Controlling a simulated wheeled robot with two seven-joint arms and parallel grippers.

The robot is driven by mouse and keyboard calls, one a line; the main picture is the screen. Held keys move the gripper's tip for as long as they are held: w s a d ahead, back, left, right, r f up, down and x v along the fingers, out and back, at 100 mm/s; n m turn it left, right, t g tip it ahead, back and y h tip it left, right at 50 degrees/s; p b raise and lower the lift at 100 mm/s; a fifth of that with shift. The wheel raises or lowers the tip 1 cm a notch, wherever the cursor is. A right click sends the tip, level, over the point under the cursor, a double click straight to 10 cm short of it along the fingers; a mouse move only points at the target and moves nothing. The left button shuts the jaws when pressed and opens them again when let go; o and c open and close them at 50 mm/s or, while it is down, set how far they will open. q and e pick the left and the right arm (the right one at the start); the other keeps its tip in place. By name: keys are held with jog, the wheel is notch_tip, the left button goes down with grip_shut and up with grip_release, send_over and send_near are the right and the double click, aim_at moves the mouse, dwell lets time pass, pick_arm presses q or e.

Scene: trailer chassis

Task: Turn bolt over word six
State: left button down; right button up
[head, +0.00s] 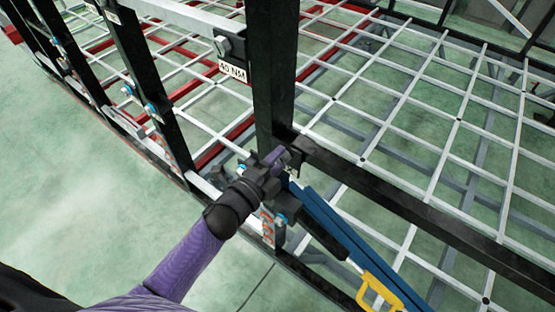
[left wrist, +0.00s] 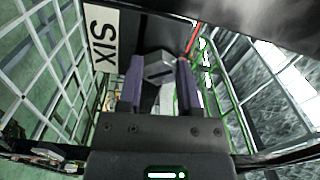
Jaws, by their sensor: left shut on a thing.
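My left gripper (head: 281,160) reaches in from the bottom left with its purple arm, up to the black upright post (head: 272,70) of the chassis. In the left wrist view its two purple fingers (left wrist: 160,82) are shut on a grey block-like bolt head (left wrist: 160,66). A white label with the word SIX (left wrist: 104,42) sits beside the fingers, turned sideways. In the head view the gripper hides the bolt and the label. My right gripper is not in view.
A bolt with a 40 NM label (head: 233,71) is higher on the same post. Other black posts with blue-marked bolts (head: 151,109) stand at the left. A white grid (head: 420,110) lies behind. A blue bar (head: 335,225) and a yellow handle (head: 380,291) are close by on the right.

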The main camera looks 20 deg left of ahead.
pick_arm(q)
jog(key=shift+s+f+m, duration=0.15)
jog(key=shift+f+m, duration=0.15)
jog(key=shift+m, duration=0.3)
jog(key=c, duration=0.7)
grip_release()
jog(key=shift+c, duration=0.2)
jog(key=o, duration=0.5)
jog(key=shift+s+r, duration=0.15)
jog(key=shift+s, duration=0.05)
jog(key=shift+c, duration=0.2)
jog(key=shift+w, duration=0.1)
jog(key=b+v, duration=0.1)
jog(key=v, duration=0.9)
jog(key=shift+b, duration=0.4)
